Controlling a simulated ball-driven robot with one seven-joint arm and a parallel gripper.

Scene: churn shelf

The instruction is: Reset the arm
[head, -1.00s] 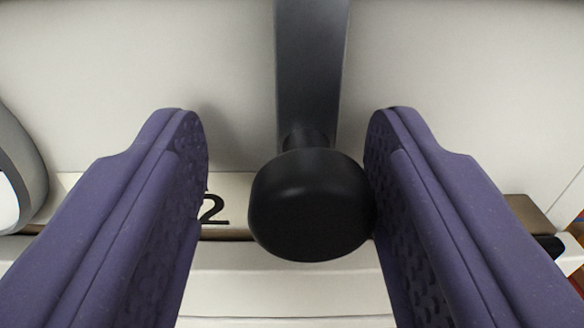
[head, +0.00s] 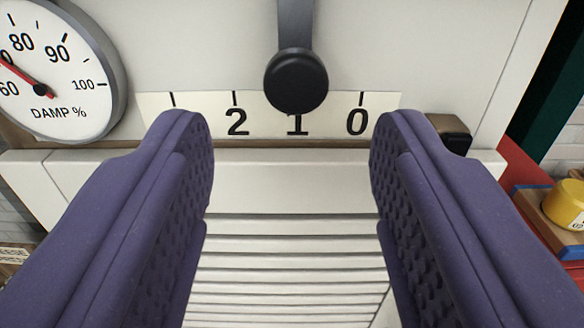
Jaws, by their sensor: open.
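My gripper (head: 291,150) is open, with its two purple fingers on the left and right of the picture. Nothing is between them. A black knob (head: 296,82) on a dark lever arm (head: 295,22) hangs beyond the fingertips, apart from them. The knob is in front of a white scale strip (head: 205,112) marked 2, 1 and 0, and covers the top of the 1.
A round dial gauge (head: 50,75) reading DAMP % is at the upper left. White slats (head: 290,262) lie below the panel. A small dark block (head: 450,132) sits at the right end of the ledge. A yellow object (head: 565,204) stands at the far right.

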